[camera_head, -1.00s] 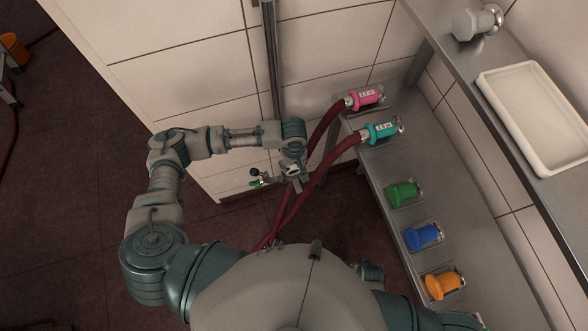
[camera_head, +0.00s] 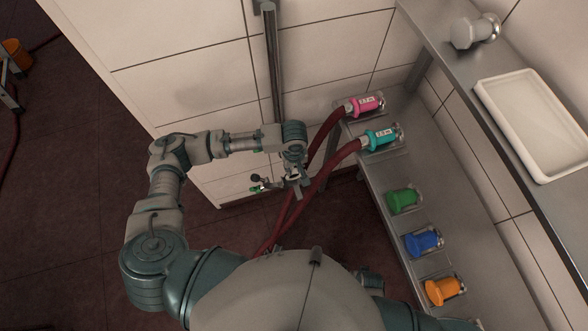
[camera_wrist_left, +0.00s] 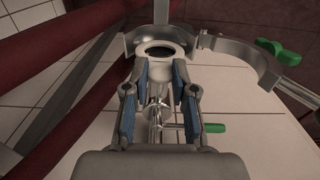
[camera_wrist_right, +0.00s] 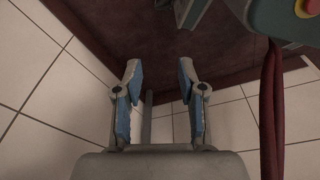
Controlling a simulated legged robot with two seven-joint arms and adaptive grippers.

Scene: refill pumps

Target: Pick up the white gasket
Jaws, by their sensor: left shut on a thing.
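The white gasket (camera_wrist_left: 160,49), a pale ring with a dark opening, sits between the fingertips of my left gripper (camera_wrist_left: 160,72) in the left wrist view. The blue-padded fingers are shut on its two sides. In the head view my left gripper (camera_head: 297,182) is beside the dark red hoses, and the gasket is too small there to make out. My right gripper (camera_wrist_right: 158,80) is open and empty in the right wrist view, above the tiled surface and dark floor.
An open metal clamp (camera_wrist_left: 247,52) with a green handle (camera_wrist_left: 278,48) lies just beyond the gasket. A pipe with a green valve handle (camera_wrist_left: 213,128) is below. Dark red hoses (camera_head: 318,178) run close by to pink and teal couplings. A metal shelf (camera_head: 400,171) holds coloured plugs.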

